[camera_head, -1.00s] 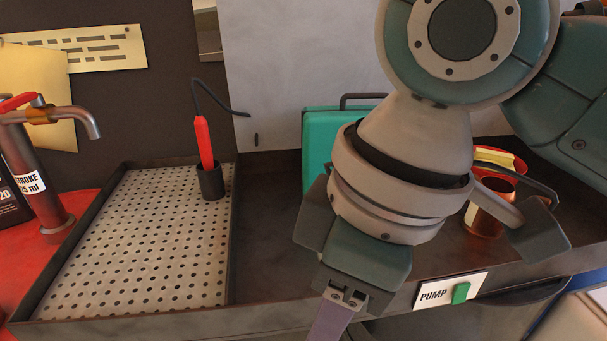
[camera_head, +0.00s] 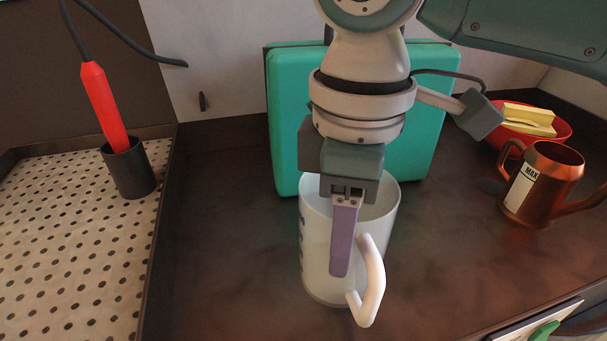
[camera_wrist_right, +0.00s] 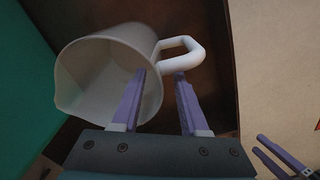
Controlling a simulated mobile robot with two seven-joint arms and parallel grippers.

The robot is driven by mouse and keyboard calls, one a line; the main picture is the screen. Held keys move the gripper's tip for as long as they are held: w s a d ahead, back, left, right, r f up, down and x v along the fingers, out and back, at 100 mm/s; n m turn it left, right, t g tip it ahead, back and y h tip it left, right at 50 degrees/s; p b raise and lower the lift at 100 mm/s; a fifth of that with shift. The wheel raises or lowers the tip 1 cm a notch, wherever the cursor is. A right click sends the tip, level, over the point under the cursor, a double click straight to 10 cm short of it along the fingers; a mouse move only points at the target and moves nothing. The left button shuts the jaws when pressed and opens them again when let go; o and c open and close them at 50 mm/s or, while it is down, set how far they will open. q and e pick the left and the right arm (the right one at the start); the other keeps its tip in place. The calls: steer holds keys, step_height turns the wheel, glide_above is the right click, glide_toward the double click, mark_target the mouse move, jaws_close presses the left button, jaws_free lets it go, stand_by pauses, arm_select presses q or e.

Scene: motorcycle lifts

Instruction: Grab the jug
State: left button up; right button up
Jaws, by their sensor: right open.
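The jug (camera_head: 315,245) is white and translucent, with dark marks down one side and a white handle (camera_head: 371,285). It stands upright on the dark worktop. My right gripper (camera_head: 340,270) points down over it, with one purple finger in front of the jug's inside and wall in the head view. In the right wrist view, the open fingers (camera_wrist_right: 160,80) lie on either side of the jug's rim (camera_wrist_right: 100,38), close to the handle (camera_wrist_right: 182,48). Contact cannot be told. Purple fingers at the lower right there look like my left gripper (camera_wrist_right: 283,152).
A green case (camera_head: 420,120) stands right behind the jug. A copper jug (camera_head: 550,175) marked MAX and a red bowl (camera_head: 560,130) are at the right. A perforated tray (camera_head: 70,250) and a red tool in a black holder (camera_head: 130,170) are at the left. Worktop is clear between.

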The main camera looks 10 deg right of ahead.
glide_above(338, 303)
step_height(338, 303, down, 5)
jaws_close()
stand_by(0.4)
stand_by(1.1)
